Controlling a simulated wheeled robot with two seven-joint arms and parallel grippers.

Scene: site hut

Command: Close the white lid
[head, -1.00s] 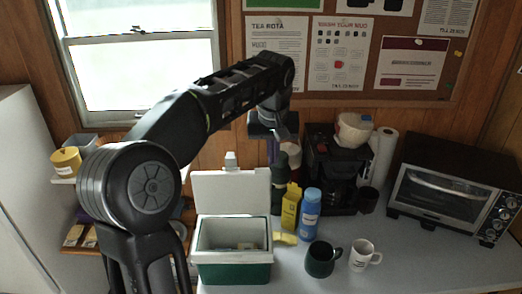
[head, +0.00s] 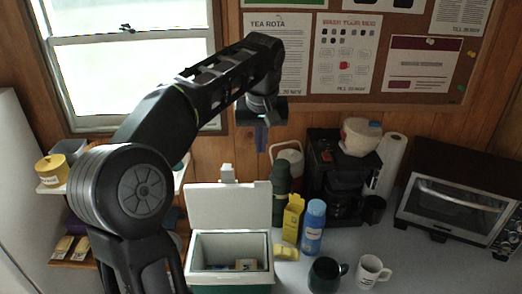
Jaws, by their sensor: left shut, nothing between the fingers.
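The white lid (head: 228,206) stands open and upright at the back of a green and white cool box (head: 200,283). The box's inside shows, with a few small items in it. The box stands on the counter, and its bottom is cut off by the picture's lower edge. My left gripper (head: 261,140) hangs from the end of its arm above and behind the lid, just right of its top edge in the picture. It points down, is shut and holds nothing. It looks apart from the lid. My right gripper is not in view.
Right of the box stand a dark green flask (head: 281,190), a yellow carton (head: 293,218), a blue bottle (head: 313,226), a dark mug (head: 324,275) and a white mug (head: 371,270). A coffee maker (head: 332,180) and a toaster oven (head: 455,200) stand farther right.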

